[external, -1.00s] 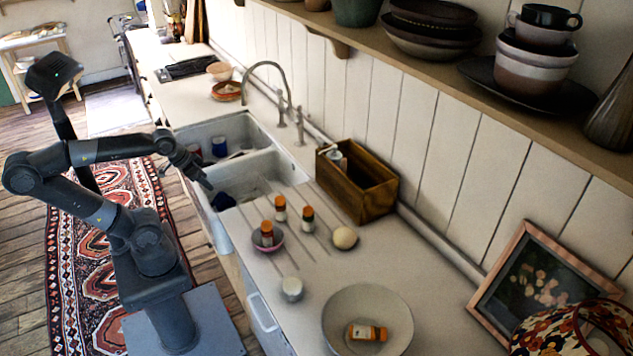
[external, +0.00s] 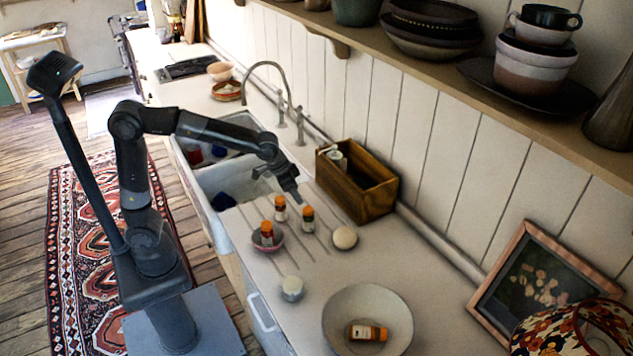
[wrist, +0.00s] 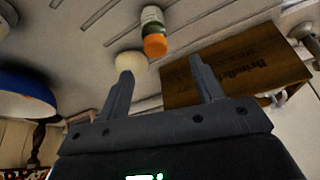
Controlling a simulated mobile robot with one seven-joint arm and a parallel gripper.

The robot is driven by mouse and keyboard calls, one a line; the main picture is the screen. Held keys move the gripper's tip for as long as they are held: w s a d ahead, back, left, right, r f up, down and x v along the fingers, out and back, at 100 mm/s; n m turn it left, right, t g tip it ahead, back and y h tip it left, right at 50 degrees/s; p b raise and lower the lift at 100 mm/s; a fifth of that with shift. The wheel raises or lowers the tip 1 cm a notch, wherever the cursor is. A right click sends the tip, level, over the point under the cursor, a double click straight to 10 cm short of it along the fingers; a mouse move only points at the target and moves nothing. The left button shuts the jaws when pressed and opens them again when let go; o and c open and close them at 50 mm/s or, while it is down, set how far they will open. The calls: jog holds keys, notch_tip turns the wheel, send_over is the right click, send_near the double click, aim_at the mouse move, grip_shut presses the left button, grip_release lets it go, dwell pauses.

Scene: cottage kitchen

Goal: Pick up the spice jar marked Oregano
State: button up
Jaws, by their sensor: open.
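Several orange-capped spice jars are in the external view; their labels are too small to read, so I cannot tell which is Oregano. One jar (external: 280,209) and another jar (external: 308,219) stand on the grooved counter. A third jar (external: 267,235) stands in a small pink bowl (external: 279,243). A fourth jar (external: 368,333) lies on its side in a large pale bowl (external: 340,303). My gripper (external: 288,187) is open and empty above the counter, near the standing jars. In the wrist view, one orange-capped jar (wrist: 153,32) shows beyond the open fingers (wrist: 160,68).
A wooden box (external: 355,190) holding a bottle stands right of my gripper, by the wall. A cream ball (external: 344,238) sits near the jars; a small white pot (external: 291,289) stands in front. The sink (external: 235,180) and tall faucet (external: 268,68) are behind.

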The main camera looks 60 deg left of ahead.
aim_at(309, 209)
jog(key=x, duration=0.8)
jog(key=d+x, duration=0.1)
jog(key=x, duration=0.3)
jog(key=shift+w+r, duration=0.1)
jog(key=shift+w, duration=0.05)
jog(key=c, duration=1.1)
